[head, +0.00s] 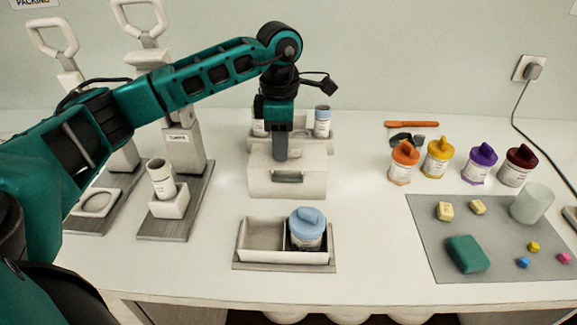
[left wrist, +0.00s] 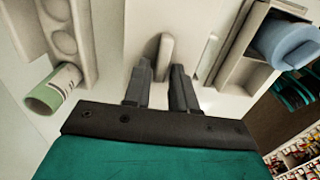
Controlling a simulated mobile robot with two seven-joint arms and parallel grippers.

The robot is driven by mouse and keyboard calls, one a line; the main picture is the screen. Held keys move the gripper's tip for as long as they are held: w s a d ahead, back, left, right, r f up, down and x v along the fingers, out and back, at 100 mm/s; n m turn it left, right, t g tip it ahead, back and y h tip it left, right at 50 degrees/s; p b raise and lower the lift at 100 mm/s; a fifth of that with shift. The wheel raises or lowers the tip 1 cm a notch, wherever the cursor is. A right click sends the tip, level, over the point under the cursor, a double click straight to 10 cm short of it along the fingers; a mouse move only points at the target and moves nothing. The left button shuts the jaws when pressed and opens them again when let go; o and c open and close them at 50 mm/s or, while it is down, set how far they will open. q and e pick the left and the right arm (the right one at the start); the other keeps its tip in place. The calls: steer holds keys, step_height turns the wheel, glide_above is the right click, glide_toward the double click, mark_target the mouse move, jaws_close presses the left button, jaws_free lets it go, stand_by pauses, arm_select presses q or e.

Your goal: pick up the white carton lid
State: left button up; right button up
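The white carton (head: 312,180) stands at the middle back of the counter, with its lid on top. My left gripper (head: 281,156) points straight down at the top of the carton, and its finger hides part of the lid in the head view. In the left wrist view, the pale upright handle of the lid (left wrist: 166,50) lies ahead of the gap between my two dark fingertips (left wrist: 160,72). The fingers are apart, and I see nothing clamped between them. Whether they touch the lid I cannot tell. My right gripper is not in view.
A two-part tray (head: 262,240) with a blue-lidded jar (head: 307,229) stands in front of the carton. Behind it is a rack with small jars (head: 322,122). Lever presses (head: 183,150) stand left. Several lidded jars (head: 404,163) and a grey mat (head: 440,265) are right.

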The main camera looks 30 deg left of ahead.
arm_select(q)
jaws_close()
stand_by(0.4)
